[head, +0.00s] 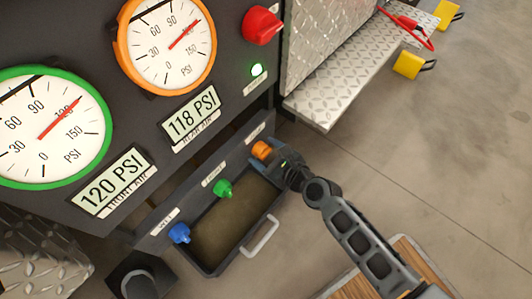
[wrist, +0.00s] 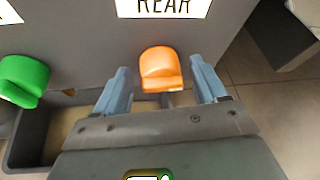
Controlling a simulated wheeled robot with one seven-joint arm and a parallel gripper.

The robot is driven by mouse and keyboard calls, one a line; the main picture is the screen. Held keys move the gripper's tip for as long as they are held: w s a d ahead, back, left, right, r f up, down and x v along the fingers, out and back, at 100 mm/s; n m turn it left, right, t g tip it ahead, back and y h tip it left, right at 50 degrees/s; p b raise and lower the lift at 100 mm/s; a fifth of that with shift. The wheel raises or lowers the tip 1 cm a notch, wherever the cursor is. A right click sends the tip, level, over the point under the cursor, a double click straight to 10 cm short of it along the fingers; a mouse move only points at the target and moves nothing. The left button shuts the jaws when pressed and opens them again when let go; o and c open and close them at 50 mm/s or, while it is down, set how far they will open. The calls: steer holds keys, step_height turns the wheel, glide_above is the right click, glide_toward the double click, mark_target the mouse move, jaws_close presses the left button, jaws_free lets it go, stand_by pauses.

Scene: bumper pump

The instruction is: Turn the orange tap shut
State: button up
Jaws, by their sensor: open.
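The orange tap (wrist: 160,70) sits on the dark panel just below the "REAR" label (wrist: 165,7) in the wrist view. It also shows in the head view (head: 261,149), at the upper right end of a row of taps. My gripper (wrist: 161,82) is open, with one finger on each side of the orange tap and a visible gap on both sides. In the head view my gripper (head: 277,158) is right at the orange tap and hides part of its surroundings. The tap's stem is mostly hidden behind its knob and my gripper.
A green tap (head: 222,188) and a blue tap (head: 179,233) are on the same panel. A dark tray (head: 206,268) with a pale handle (head: 262,236) lies below them. Above are two gauges, a red knob (head: 262,25) and a lit green lamp (head: 257,70). Open floor lies to the right.

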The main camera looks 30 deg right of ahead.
steer(key=shift+c, duration=0.4)
steer(key=c, duration=0.8)
steer(key=shift+c, duration=0.2)
steer(key=shift+a+n, duration=0.1)
steer(key=shift+n, duration=0.2)
steer(key=n, duration=0.1)
steer(key=n+t+h+b, duration=0.1)
steer(key=shift+s+a+f+n+h, duration=0.1)
steer(key=shift+a+f+n+h, duration=0.1)
steer(key=shift+f+n+h, duration=0.1)
steer(key=n+b, duration=0.1)
steer(key=n+t+h+b, duration=0.1)
steer(key=n+t+b, duration=0.1)
steer(key=n+b, duration=0.1)
steer(key=shift+a+f, duration=0.2)
steer(key=shift+f, duration=0.05)
steer(key=n+t, duration=0.1)
steer(key=n, duration=0.2)
steer(key=shift+f+t+h, duration=0.1)
steer(key=shift+t+h, duration=0.2)
steer(key=shift+h, duration=0.1)
steer(key=n, duration=0.2)
steer(key=n+t, duration=0.1)
steer(key=n, duration=0.1)
steer(key=shift+f+t, duration=0.2)
steer(key=shift+t, duration=0.1)
steer(key=shift+n, duration=0.5)
